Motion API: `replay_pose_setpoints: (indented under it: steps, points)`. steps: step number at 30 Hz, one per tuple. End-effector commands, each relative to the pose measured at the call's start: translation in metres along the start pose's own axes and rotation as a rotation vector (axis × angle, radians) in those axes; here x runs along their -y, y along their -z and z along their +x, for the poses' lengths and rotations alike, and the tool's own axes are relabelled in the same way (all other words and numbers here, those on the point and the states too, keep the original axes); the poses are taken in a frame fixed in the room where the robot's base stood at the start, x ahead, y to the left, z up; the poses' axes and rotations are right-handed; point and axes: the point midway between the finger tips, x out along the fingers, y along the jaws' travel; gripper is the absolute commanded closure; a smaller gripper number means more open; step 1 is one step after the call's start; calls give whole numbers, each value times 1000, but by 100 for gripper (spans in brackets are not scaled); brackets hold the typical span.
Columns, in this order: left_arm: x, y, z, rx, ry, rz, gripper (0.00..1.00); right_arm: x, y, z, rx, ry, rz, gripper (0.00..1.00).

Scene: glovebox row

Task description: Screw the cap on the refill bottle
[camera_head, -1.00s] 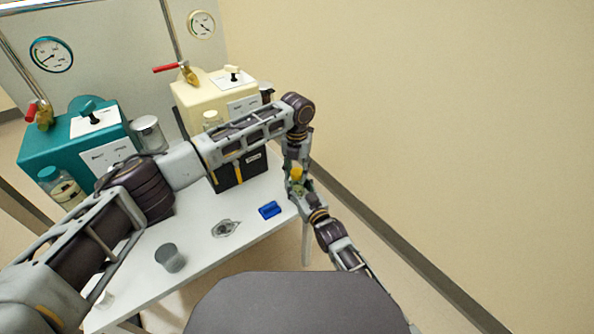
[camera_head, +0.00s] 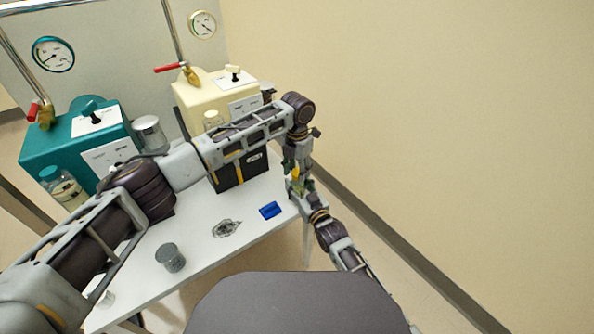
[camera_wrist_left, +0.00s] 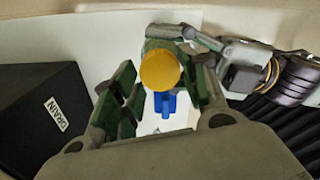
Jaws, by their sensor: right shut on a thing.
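The yellow cap (camera_wrist_left: 161,70) sits at the top of the refill bottle (camera_wrist_left: 157,45), whose body is mostly hidden; I cannot tell how tightly it is seated. The cap also shows small in the head view (camera_head: 295,175). My right gripper (camera_head: 297,186) is shut on the bottle beyond the table's right edge; it also shows in the left wrist view (camera_wrist_left: 180,33). My left gripper (camera_wrist_left: 163,95) points down from above, with its green-padded fingers open on either side of the cap. Gaps show between the fingers and the cap.
A blue block (camera_head: 270,210), a flat grey piece (camera_head: 226,229) and a grey cup (camera_head: 170,257) are on the white table (camera_head: 200,270). A black box labelled DRAIN (camera_wrist_left: 40,115) stands close to my left gripper. Teal (camera_head: 60,140) and cream (camera_head: 205,95) machines stand behind.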

Motion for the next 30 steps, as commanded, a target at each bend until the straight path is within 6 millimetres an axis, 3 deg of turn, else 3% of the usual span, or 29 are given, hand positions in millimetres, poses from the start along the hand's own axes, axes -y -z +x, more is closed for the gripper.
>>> replay_pose_setpoints:
  steps: [3, 14, 30]
  points:
    - [0, 0, 0, 0, 0, 0, 41, 0, -1, 0, 2, 0, 0, 100]
    - [1, 0, -2, 0, 1, 0, 41, 0, -1, 0, 2, 0, 0, 100]
    - [1, 0, -43, -1, 1, 0, 41, 0, -1, 0, 2, 0, 0, 100]
